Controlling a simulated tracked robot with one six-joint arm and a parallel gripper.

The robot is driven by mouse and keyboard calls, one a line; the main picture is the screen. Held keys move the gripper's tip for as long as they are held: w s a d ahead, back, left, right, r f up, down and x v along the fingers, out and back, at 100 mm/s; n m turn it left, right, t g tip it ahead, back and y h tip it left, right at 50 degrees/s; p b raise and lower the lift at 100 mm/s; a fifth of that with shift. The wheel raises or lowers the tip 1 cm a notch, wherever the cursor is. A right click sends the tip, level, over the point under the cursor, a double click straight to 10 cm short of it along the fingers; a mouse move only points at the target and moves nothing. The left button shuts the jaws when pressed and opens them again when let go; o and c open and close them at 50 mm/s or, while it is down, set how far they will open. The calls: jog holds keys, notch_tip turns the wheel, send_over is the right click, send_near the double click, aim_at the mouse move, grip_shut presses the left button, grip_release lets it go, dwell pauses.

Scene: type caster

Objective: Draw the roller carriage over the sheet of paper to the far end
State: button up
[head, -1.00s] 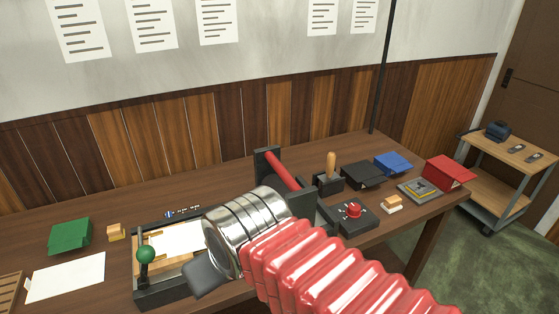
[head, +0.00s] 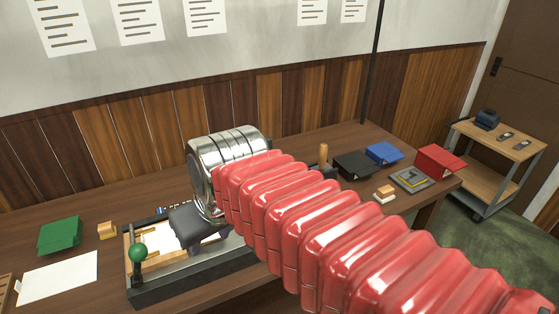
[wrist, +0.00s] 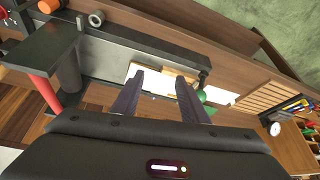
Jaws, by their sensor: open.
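The press has a long black frame (head: 190,284) with a wooden bed and a green ball knob (head: 137,252) at its near left end. A white sheet lies on the bed, partly hidden by my arm; it also shows in the wrist view (wrist: 154,83). My arm hides the roller carriage in the head view. In the wrist view its red roller (wrist: 45,88) and black side plate (wrist: 38,52) are at the left. My gripper (wrist: 160,76) is open and empty over the bed, with the carriage off to its left. The green knob (wrist: 201,95) is near its right finger.
A blank sheet (head: 58,278), a green box (head: 60,235) and a wooden block (head: 107,230) lie left of the press. Black, blue (head: 383,153) and red (head: 438,160) boxes stand at the right. A small trolley (head: 500,140) stands beyond the table.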

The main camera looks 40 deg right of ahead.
jog(key=w+d+r+m, duration=0.1)
jog(key=w+d+r, duration=0.1)
jog(key=d, duration=0.7)
jog(key=w+d+r+m, duration=0.1)
jog(key=d+r, duration=0.3)
jog(key=d, duration=0.6)
jog(key=w+d+r+m, duration=0.1)
jog(key=w+d+r, duration=0.2)
jog(key=d, duration=0.7)
jog(key=shift+w+d+r+y, duration=0.15)
jog(key=shift+d+r+y, duration=0.1)
jog(key=shift+y, duration=0.15)
jog(key=shift+f, duration=0.1)
jog(key=x, duration=1.3)
jog(key=shift+f, duration=0.35)
jog(key=shift+c, duration=0.6)
grip_shut()
